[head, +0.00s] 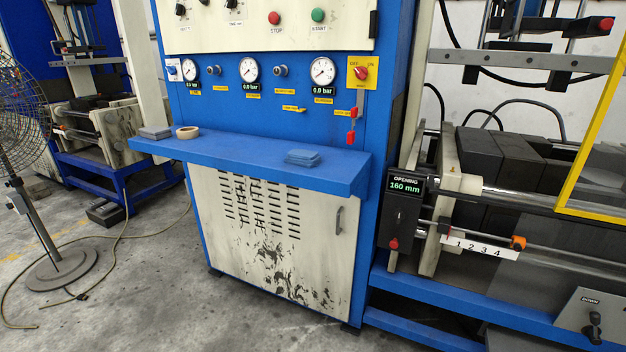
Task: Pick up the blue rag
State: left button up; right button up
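The blue rag (303,158) lies folded and flat on the right part of the blue shelf (250,164) in the head view. The shelf juts out from the front of the blue control cabinet, under its gauges. Nothing covers the rag. Neither of my grippers shows in this view, so nothing is seen touching the rag.
A grey folded pad (155,132) and a tan ring, likely tape (187,133), lie at the shelf's left end. Gauges, knobs and a red lever (351,138) are above the shelf. The press (490,190) stands right; a fan (50,265) stands left. Floor in front is clear.

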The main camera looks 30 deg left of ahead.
aim_at(301, 158)
jog(key=u, duration=1.05)
